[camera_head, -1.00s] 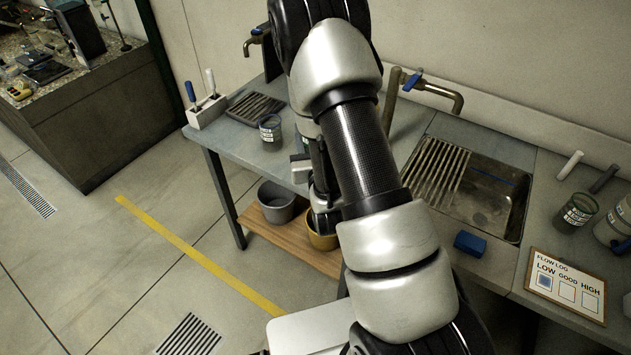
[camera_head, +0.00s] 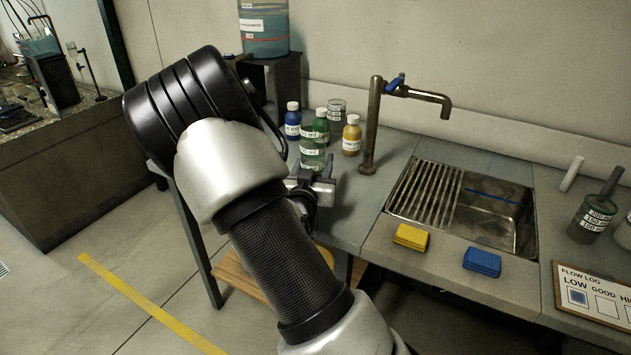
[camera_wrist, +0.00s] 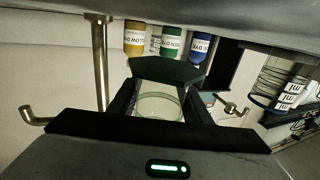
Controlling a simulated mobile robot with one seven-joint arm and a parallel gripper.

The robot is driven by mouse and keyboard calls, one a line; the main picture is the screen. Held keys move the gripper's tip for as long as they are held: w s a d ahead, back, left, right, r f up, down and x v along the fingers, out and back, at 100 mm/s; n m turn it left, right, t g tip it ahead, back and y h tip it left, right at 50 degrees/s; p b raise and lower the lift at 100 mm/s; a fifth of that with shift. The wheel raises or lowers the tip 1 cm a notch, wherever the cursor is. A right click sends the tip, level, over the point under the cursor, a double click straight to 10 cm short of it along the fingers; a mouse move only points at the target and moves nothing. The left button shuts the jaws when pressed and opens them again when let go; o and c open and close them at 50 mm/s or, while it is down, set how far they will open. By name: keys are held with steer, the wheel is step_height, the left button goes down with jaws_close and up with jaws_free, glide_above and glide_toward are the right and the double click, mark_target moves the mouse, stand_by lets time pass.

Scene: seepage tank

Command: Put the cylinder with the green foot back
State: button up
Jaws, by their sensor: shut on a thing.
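The clear cylinder (camera_head: 312,153) with a pale label stands up from my gripper (camera_head: 312,186) in the head view, over the bench left of the sink. In the upside-down wrist view, its dark green, angular foot (camera_wrist: 168,72) and round glass rim (camera_wrist: 160,106) show between the jaws of my gripper (camera_wrist: 158,100). The jaws are shut on the cylinder. The foot is not clearly seen in the head view. I cannot tell whether it touches the bench.
Blue (camera_head: 292,121), green (camera_head: 321,122) and yellow (camera_head: 352,135) bottles and a glass beaker (camera_head: 337,107) stand close behind the cylinder. A tall tap (camera_head: 374,125) rises to the right, beside the sink (camera_head: 490,212). Yellow (camera_head: 411,237) and blue (camera_head: 482,262) sponges lie in front.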

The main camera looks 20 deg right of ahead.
steer(key=shift+f+b, duration=0.5)
steer(key=shift+f, duration=1.4)
steer(key=shift+f, duration=0.2)
steer(key=o, duration=1.2)
steer(key=shift+r, duration=0.2)
steer(key=p+v, duration=0.1)
steer(key=v, duration=1.1)
